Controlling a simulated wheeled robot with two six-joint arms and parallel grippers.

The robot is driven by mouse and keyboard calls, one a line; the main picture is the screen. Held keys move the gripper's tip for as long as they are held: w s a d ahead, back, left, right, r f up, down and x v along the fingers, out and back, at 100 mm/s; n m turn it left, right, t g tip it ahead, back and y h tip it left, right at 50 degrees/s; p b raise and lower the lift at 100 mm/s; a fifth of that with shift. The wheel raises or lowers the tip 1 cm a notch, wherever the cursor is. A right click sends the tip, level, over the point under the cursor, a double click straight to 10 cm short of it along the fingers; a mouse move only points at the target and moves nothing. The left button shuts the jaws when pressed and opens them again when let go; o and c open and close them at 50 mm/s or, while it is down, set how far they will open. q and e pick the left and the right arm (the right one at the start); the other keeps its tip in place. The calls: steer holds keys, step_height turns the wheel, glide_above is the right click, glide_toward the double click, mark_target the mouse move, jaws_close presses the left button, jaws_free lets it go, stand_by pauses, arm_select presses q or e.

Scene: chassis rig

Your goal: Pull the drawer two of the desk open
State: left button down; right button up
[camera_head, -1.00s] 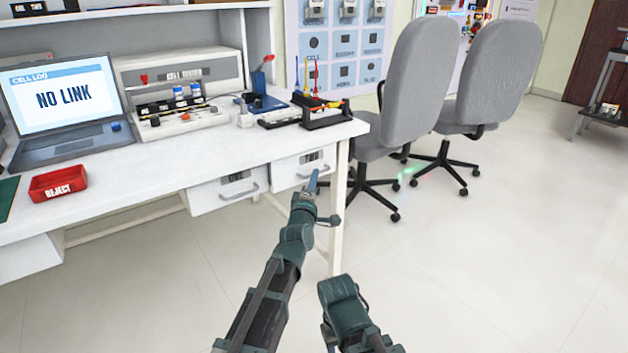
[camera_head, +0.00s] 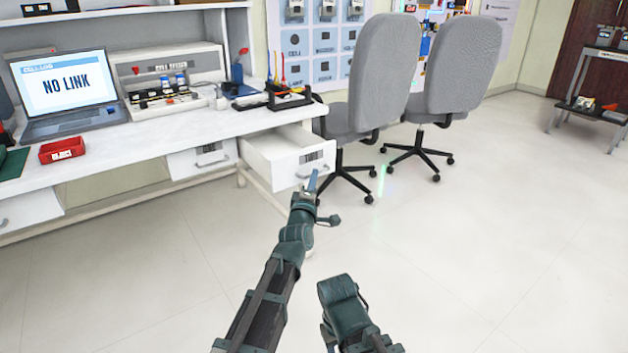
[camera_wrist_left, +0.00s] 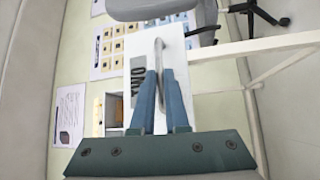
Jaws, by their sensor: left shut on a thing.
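The white desk (camera_head: 110,146) has several drawers under its top. The rightmost drawer (camera_head: 268,163) is pulled well out, and its white interior shows from above. Its front carries a dark label (camera_wrist_left: 114,93) and a pale bar handle (camera_wrist_left: 159,46). My left gripper (camera_head: 312,183) is at this drawer front, its blue fingers (camera_wrist_left: 160,76) shut on the handle. The fingers and arm hide part of the handle in the head view. Another drawer (camera_head: 185,165) to its left is closed. Part of my right arm shows at the bottom; its gripper does not show.
Two grey office chairs (camera_head: 372,75) stand right of the open drawer, the nearer one's wheeled base close to it. A laptop (camera_head: 70,95), red reject tray (camera_head: 62,150) and tool rack (camera_head: 290,98) stand on the desk. Floor (camera_head: 480,260) at the right is clear.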

arm_select(q)
steer(key=c, duration=0.9)
jaws_free()
steer(key=b+v, duration=0.2)
steer(key=v, duration=1.1)
steer(key=shift+s, duration=0.4)
steer(key=shift+f, duration=0.1)
